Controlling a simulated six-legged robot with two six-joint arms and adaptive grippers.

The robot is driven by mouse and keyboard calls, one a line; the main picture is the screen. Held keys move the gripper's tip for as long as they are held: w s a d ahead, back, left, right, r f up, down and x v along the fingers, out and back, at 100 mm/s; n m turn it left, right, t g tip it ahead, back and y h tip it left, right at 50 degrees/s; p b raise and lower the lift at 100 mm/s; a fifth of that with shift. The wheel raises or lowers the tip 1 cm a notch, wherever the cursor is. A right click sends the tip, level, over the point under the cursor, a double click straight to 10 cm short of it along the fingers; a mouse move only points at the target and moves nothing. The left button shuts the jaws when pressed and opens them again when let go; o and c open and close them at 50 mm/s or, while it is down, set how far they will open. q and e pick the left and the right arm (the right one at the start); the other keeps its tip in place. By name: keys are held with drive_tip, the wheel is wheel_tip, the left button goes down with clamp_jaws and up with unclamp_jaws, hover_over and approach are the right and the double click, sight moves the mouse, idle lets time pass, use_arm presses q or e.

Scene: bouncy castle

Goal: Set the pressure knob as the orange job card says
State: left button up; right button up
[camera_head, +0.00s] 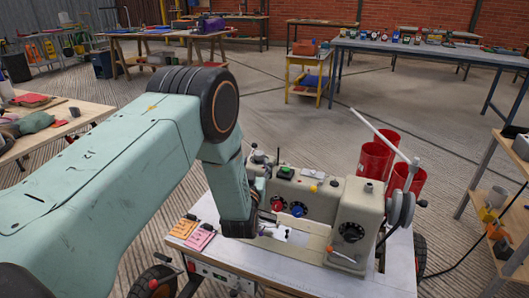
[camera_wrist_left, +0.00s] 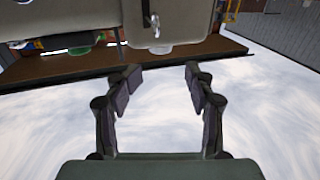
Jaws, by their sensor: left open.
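A beige machine (camera_head: 352,215) stands on a white-topped cart (camera_head: 270,262). It has a red knob (camera_head: 277,205), a blue knob (camera_head: 298,209) and a black round dial (camera_head: 351,232); I cannot tell which is the pressure knob. An orange card (camera_head: 183,228) lies at the cart's left end; its writing is too small to read. My left arm reaches over the cart, and its gripper is mostly hidden behind the wrist in the head view. In the left wrist view my left gripper (camera_wrist_left: 160,84) is open and empty, with a beige body (camera_wrist_left: 160,22) beyond its fingertips.
A pink card (camera_head: 201,237) lies beside the orange one. Red bins (camera_head: 374,160) stand behind the machine. A shelf (camera_head: 505,205) is at the right, and a cluttered wooden table (camera_head: 70,120) at the left. Open floor (camera_head: 280,120) lies behind the cart.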

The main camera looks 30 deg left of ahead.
sight(258, 157)
use_arm(q)
drive_tip(key=shift+f, duration=0.25)
drive_tip(key=shift+w+a, duration=0.15)
drive_tip(key=shift+w, duration=0.1)
drive_tip(key=x, duration=0.2)
drive_tip(key=b+x, duration=0.2)
drive_tip(key=x, duration=0.1)
drive_tip(key=shift+w+f, duration=0.25)
drive_tip(key=shift+w, duration=0.05)
drive_tip(key=shift+b+x, duration=0.35)
drive_tip(key=shift+x, duration=0.45)
drive_tip(key=shift+r, duration=0.1)
clamp_jaws()
